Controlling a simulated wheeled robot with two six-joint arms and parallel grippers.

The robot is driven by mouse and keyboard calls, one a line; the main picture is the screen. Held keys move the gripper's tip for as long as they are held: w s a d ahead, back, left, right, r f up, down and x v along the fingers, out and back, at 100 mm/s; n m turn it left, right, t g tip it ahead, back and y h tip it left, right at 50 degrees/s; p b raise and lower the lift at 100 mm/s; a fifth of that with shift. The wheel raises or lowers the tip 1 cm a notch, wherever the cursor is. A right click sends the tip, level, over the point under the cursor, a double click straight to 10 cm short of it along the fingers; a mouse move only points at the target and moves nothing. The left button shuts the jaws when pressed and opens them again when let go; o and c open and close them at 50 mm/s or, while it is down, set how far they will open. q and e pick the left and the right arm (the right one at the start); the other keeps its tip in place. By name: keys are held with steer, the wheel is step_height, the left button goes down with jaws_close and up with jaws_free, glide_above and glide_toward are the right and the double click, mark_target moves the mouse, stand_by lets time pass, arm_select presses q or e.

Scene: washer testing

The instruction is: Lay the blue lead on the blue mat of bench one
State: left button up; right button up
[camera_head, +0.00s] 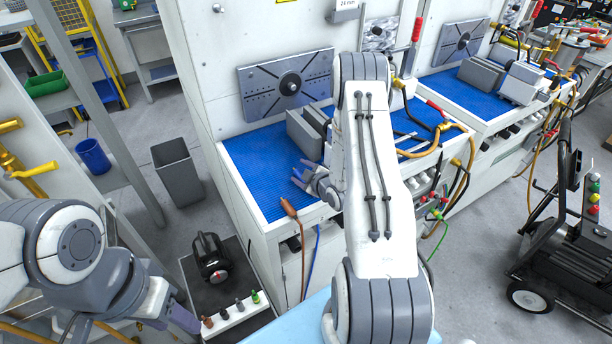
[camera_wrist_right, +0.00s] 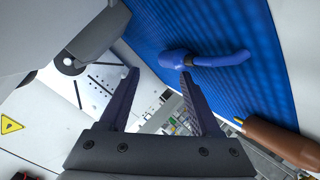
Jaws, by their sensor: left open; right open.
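The blue lead's plug end (camera_wrist_right: 222,59) lies on the blue mat (camera_head: 252,165) of the near bench, close to its front edge. In the right wrist view the mat (camera_wrist_right: 235,22) is behind the plug. My right gripper (camera_head: 300,173) is open above the mat. In its wrist view one fingertip of the right gripper (camera_wrist_right: 157,78) overlaps the plug's end; I cannot tell if they touch. A blue cable (camera_head: 312,265) hangs down the bench front. In the head view the plug is hidden or indistinct. My left gripper (camera_head: 182,318) is at the lower left, away from the bench, partly visible.
A brown lead (camera_head: 288,207) lies over the bench's front edge, near the blue plug. It also shows in the right wrist view (camera_wrist_right: 280,143). A grey block (camera_head: 305,135) stands on the mat behind my right gripper. A low trolley (camera_head: 190,268) stands left of the bench.

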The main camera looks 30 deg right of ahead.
steer(key=b+v, duration=0.2)
steer(key=v, duration=0.7)
steer(key=shift+s+r, duration=0.15)
steer(key=shift+s, duration=0.15)
steer(key=a+r+g+y, duration=0.1)
steer(key=a+r+g, duration=0.2)
steer(key=a, duration=0.6)
steer(key=a+r+g, duration=0.3)
steer(key=a, duration=0.6)
steer(key=s+a+r+g, duration=0.2)
steer(key=s+a, duration=0.2)
steer(key=s, duration=0.3)
steer(key=s+a+r+g, duration=0.2)
steer(key=s+a, duration=0.3)
steer(key=s, duration=0.3)
steer(key=s+a+r+m+g, duration=0.1)
steer(key=s+a+r, duration=0.3)
steer(key=s, duration=0.4)
steer(key=shift+s+a+r+g+y, duration=0.25)
steer(key=shift+a+g+y, duration=0.05)
steer(key=shift+g, duration=0.6)
